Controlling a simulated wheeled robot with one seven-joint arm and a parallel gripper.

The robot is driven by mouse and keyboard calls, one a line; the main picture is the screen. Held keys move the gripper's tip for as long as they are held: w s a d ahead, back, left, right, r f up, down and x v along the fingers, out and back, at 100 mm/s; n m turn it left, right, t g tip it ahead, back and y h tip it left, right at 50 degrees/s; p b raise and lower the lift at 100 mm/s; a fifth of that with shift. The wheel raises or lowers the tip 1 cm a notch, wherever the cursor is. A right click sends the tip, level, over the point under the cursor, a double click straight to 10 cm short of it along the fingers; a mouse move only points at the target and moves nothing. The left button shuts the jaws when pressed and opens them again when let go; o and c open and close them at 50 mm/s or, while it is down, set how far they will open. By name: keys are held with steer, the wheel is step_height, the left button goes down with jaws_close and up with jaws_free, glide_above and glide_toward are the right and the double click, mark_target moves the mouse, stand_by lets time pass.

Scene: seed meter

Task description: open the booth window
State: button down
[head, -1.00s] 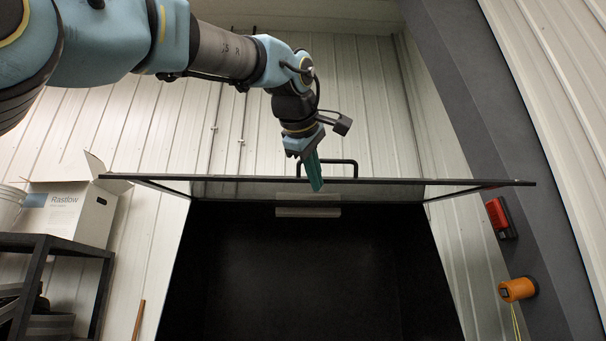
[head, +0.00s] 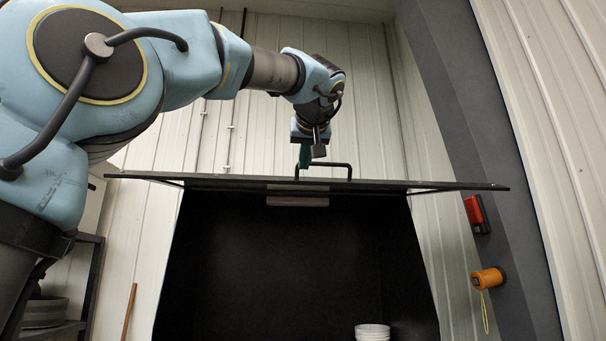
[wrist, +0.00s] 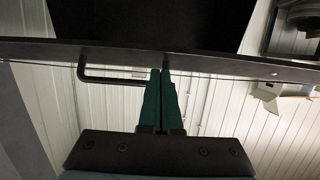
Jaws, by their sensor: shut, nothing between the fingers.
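The booth window (head: 400,184) is a dark-framed panel seen almost edge-on, raised out level across the top of the dark booth opening (head: 300,265). Its black bar handle (head: 349,171) stands up from the front edge. The frame also crosses the wrist view (wrist: 225,64), with the handle (wrist: 110,79) at left. My gripper (head: 305,165) is shut and empty, its green fingers pointing down at the window edge near the handle's left end. In the wrist view the fingertips (wrist: 160,72) are together beside the handle's end; I cannot tell whether they touch it.
Inside the booth, white stacked containers (head: 372,331) stand low at right. A red box (head: 477,214) and an orange fixture (head: 487,278) are on the dark column at right. A dark shelf (head: 92,275) stands at left, near a wooden stick (head: 129,311).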

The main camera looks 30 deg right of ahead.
mark_target(303, 181)
steer(key=shift+w+d+f+p, duration=0.25)
steer(key=shift+w+d+f, duration=0.05)
steer(key=shift+w+f, duration=0.65)
steer(key=shift+w+d+f+p, duration=0.2)
steer(key=shift+w+d+f, duration=0.1)
steer(key=shift+w+f, duration=0.55)
steer(key=shift+s+f, duration=0.15)
steer(key=w+f+t+b, duration=0.1)
steer(key=w+f+b, duration=0.1)
steer(key=f+b, duration=0.4)
steer(key=w+d+f+t+b, duration=0.1)
steer(key=f+b, duration=0.5)
steer(key=b, duration=0.6)
steer(key=shift+w+d+f+h, duration=0.15)
steer(key=shift+w+d+h, duration=0.1)
steer(key=shift+w+h, duration=0.15)
